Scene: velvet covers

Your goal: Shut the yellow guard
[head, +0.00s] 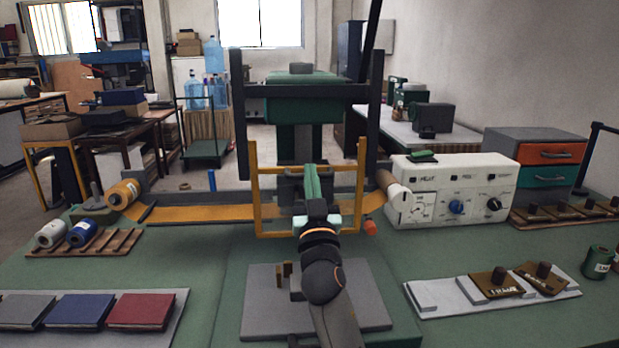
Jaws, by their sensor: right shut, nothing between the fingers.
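The yellow guard (254,200) is an upright frame of two side posts joined by crossbars. It stands in front of the green and dark press (303,92) at the middle of the head view. Its lower bar is low, near the bench level, and is partly hidden by my right arm. My right gripper (317,209) is at the guard's middle, in front of the press, shut with nothing in it. Whether it touches the guard I cannot tell. My left gripper is out of view.
An orange ribbon (205,213) runs left from the press to a roll. A white control box (450,188) stands right. A grey plate (262,318) lies in front, with a tray of books (180,305) left and a pale tray (430,305) right. Green bench between them is clear.

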